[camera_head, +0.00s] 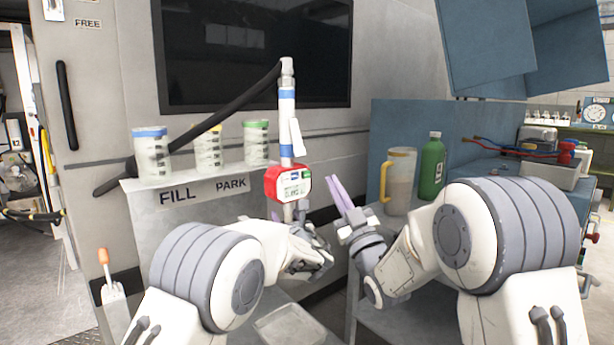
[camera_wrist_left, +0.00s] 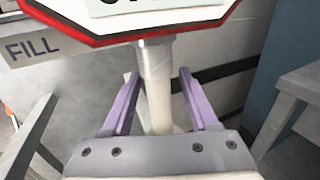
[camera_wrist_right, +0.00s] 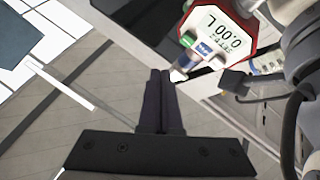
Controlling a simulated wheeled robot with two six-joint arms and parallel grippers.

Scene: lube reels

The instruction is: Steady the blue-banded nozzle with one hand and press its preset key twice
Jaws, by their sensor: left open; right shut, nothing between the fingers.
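The blue-banded nozzle (camera_head: 286,118) stands upright in the head view, a white tube with blue bands above a red meter (camera_head: 289,184). In the right wrist view the meter (camera_wrist_right: 225,32) shows 0.00 L, with a green key (camera_wrist_right: 188,40) and a blue key (camera_wrist_right: 203,48) along its edge; I cannot read which is preset. My left gripper (camera_wrist_left: 157,76) is open below the meter, one finger on each side of the pale spout (camera_wrist_left: 156,95). My right gripper (camera_head: 341,193) is shut and empty, right of the meter and apart from it; its tips (camera_wrist_right: 160,74) show in the right wrist view.
Left of the nozzle, several banded cups (camera_head: 151,153) stand on a grey ledge (camera_head: 170,222) marked FILL and PARK. A dark hose (camera_head: 225,113) runs to the nozzle's top. A jug (camera_head: 398,180) and a green bottle (camera_head: 432,167) stand right, behind my right arm.

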